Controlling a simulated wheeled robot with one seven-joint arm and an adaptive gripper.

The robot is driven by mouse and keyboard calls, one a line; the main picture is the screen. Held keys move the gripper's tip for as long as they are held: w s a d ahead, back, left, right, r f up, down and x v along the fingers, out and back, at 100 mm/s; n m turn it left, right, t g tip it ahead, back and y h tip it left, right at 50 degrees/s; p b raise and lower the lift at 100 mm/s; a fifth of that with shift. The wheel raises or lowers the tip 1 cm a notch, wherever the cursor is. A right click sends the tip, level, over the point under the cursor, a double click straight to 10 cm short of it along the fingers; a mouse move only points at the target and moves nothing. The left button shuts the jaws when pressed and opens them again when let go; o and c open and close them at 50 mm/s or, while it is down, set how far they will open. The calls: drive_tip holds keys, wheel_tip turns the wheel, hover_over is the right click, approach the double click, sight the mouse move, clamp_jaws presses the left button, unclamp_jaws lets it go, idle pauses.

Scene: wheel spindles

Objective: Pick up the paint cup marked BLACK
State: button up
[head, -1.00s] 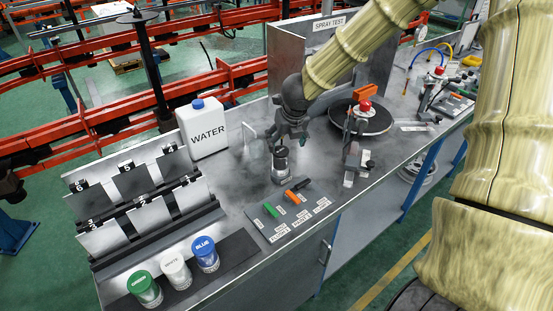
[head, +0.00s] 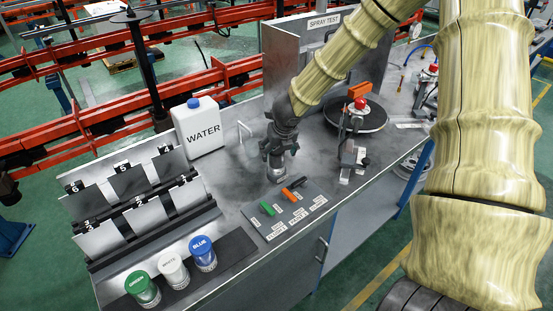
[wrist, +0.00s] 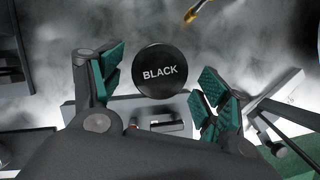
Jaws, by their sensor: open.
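The paint cup marked BLACK (wrist: 160,71) shows its black lid with white letters in the wrist view. In the head view the cup (head: 277,173) stands on the grey bench, its upper part hidden behind my gripper. My gripper (head: 278,152) is right above the cup, pointing down. In the wrist view my gripper (wrist: 158,90) is open, with one green-padded finger to the left of the lid and the other to the right and lower. The lid lies between and slightly beyond the fingers, and no contact is visible.
Paint cups marked GREEN (head: 143,289), WHITE (head: 173,271) and BLUE (head: 203,254) stand on a dark mat at the front. A tool board (head: 291,211) lies just in front of the BLACK cup. A WATER jug (head: 199,129) stands behind left; a red-topped spray fixture (head: 354,140) is at right.

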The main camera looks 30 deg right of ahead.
drive_tip(key=shift+x, duration=1.7)
drive_tip(key=c, duration=1.3)
drive_tip(key=shift+r, duration=0.15)
